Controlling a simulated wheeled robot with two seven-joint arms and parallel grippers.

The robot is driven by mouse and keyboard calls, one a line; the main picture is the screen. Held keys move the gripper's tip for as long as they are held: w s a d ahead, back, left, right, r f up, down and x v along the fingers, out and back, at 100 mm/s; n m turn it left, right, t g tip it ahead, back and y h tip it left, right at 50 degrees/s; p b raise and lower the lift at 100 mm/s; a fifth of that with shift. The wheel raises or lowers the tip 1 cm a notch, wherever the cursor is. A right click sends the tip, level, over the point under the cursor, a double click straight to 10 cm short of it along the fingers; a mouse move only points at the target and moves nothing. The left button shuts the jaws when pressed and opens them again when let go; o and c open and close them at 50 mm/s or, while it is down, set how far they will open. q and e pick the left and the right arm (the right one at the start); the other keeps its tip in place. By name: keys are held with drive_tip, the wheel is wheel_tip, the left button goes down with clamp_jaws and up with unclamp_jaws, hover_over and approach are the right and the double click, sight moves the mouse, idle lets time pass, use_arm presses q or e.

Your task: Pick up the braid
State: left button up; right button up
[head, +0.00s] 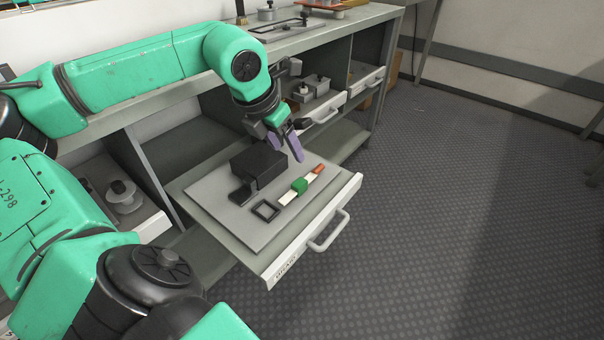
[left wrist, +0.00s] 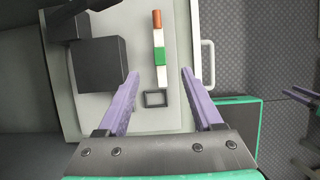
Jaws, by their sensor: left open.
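A slim strip (head: 301,186), white with a green band and an orange end, lies flat on the grey board in the pulled-out drawer; I take it for the braid. In the left wrist view the strip (left wrist: 158,45) runs lengthwise, orange end at the top. My left gripper (head: 300,142) is open and empty above the drawer, apart from the strip. In the left wrist view, its purple fingertips (left wrist: 160,73) frame the strip's lower end. Purple fingers at the right edge of that view (left wrist: 303,96) look like my right gripper, cut off.
A black block (head: 258,166) and a small dark square frame (head: 265,210) lie on the board beside the strip. The drawer (head: 312,226) has a white front with a handle. Shelves and a worktop stand behind; the floor at right is clear.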

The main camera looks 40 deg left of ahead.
sight(302, 180)
use_arm(q)
drive_tip(key=b+x, duration=0.1)
drive_tip(key=x, duration=0.6)
drive_tip(key=b+x, duration=0.1)
drive_tip(key=x, duration=0.6)
drive_tip(key=shift+s+f, duration=0.2)
drive_tip(key=shift+f, duration=0.05)
drive_tip(key=shift+r, duration=0.1)
drive_tip(key=shift+c, duration=0.6)
clamp_jaws()
use_arm(e)
drive_tip(key=w+a+f+t+y, duration=0.1)
drive_tip(key=w+a+f+t, duration=0.1)
drive_tip(key=a+f, duration=0.1)
drive_tip(key=shift+w+a+t+y, duration=0.3)
drive_tip(key=shift+a+y, duration=0.1)
drive_tip(key=shift+a, duration=0.3)
